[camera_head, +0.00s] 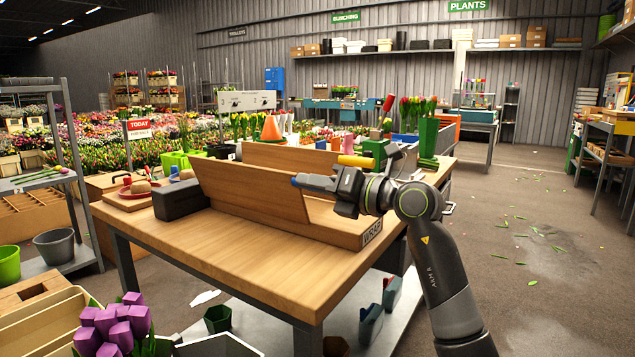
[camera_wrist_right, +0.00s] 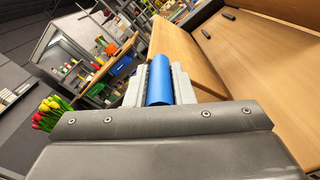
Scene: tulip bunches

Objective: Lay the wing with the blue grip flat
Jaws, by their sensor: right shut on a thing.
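The near wooden wing (camera_head: 245,190) of the wrapping board stands raised and tilted on the worktable, its upper edge leaning towards the near side. Its blue grip (camera_head: 295,181) sticks out at the right end of the upper edge. My right gripper (camera_head: 318,183) is shut on the blue grip, which also shows as a blue cylinder (camera_wrist_right: 160,82) between the fingers in the right wrist view. The board's base (camera_head: 345,234) carries a "WRAP" label at its right end. My left gripper is not in view.
A second wing (camera_head: 280,156) with a yellow grip (camera_head: 356,161) stands behind. A dark box (camera_head: 180,200) sits on the worktable (camera_head: 270,265) by the near wing's left end. The tabletop in front is clear. Green vases with tulips (camera_head: 428,137) stand at the back right.

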